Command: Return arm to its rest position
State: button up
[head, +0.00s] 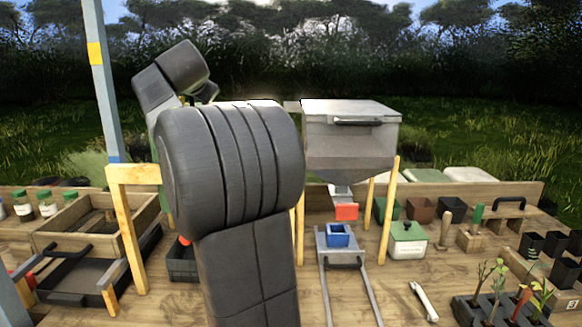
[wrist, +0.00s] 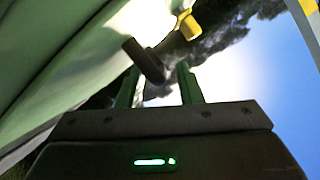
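My arm rises through the middle of the head view and bends over at the upper left. My gripper is not clearly visible there, hidden behind the arm. In the wrist view my gripper (wrist: 158,86) shows two green fingers standing apart with a gap between them. A dark bar-like piece (wrist: 144,60) with a yellow end part (wrist: 188,26) lies beyond or near the fingertips. I cannot tell whether it touches them. A pale green surface (wrist: 60,45) fills the left of that view.
A grey hopper (head: 350,135) stands on wooden posts right of my arm. Below it a blue container (head: 338,236) sits on a railed slide. A wooden tray (head: 60,235) and jars (head: 46,205) are at left. Seedlings (head: 495,290), black pots (head: 555,243) and a green-lidded box (head: 408,245) are at right.

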jog(key=shift+x, duration=1.15)
jog(key=shift+r, duration=0.1)
jog(key=shift+d, duration=0.1)
